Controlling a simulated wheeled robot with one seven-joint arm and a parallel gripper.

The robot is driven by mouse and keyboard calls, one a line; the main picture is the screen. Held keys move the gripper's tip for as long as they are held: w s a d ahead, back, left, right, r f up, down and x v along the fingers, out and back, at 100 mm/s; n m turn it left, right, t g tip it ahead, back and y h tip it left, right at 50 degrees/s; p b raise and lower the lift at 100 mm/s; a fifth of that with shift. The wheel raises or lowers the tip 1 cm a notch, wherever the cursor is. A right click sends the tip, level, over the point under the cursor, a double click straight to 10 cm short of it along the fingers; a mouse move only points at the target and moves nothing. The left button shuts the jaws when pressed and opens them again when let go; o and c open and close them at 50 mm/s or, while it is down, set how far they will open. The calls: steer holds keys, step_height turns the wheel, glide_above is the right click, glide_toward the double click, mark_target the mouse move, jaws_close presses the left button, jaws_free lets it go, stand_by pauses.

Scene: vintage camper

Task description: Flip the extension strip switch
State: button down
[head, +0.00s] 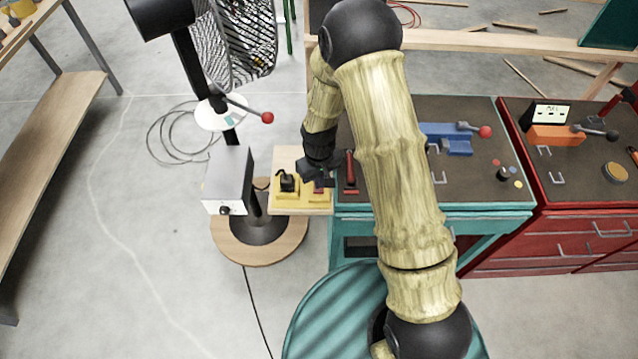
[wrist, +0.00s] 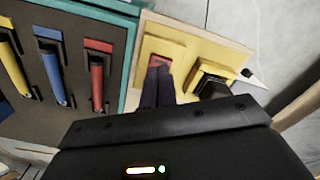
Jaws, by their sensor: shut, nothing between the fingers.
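The extension strip (head: 300,196) is yellow and lies on a light wooden board (head: 283,158) beside the teal cabinet. It also shows in the wrist view (wrist: 190,43). Its red switch (wrist: 166,57) is partly covered by my fingertips; which way it is tipped I cannot tell. A black plug (wrist: 213,82) sits in the strip next to the switch, and it also shows in the head view (head: 287,181). My gripper (wrist: 158,70) is shut and empty. Its fingertips are at the lower edge of the red switch; whether they touch it I cannot tell.
A grey box (head: 228,180) and a fan stand (head: 258,232) are left of the board. The teal cabinet (head: 480,215) is on the right. Red, blue and yellow handles (wrist: 97,82) lie close to the strip. A cable (head: 258,305) runs over the floor.

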steer(key=shift+f+b, duration=0.65)
steer(key=shift+f, duration=0.25)
stand_by(0.6)
steer(key=shift+r+p, duration=2.55)
steer(key=shift+r, duration=1)
steer(key=s+d+r+m+t+b, duration=0.1)
steer(key=s+d+r+m, duration=0.1)
steer(key=s+d+r, duration=0.4)
steer(key=s+d+r+m+t+b, duration=0.1)
steer(key=s+d+r+m, duration=0.2)
steer(key=s+d+r, duration=0.3)
step_height(320, 180, up, 5)
steer(key=shift+s+d+f+m+t, duration=0.2)
steer(key=shift+s+d+m+t, duration=0.1)
steer(key=shift+d, duration=0.5)
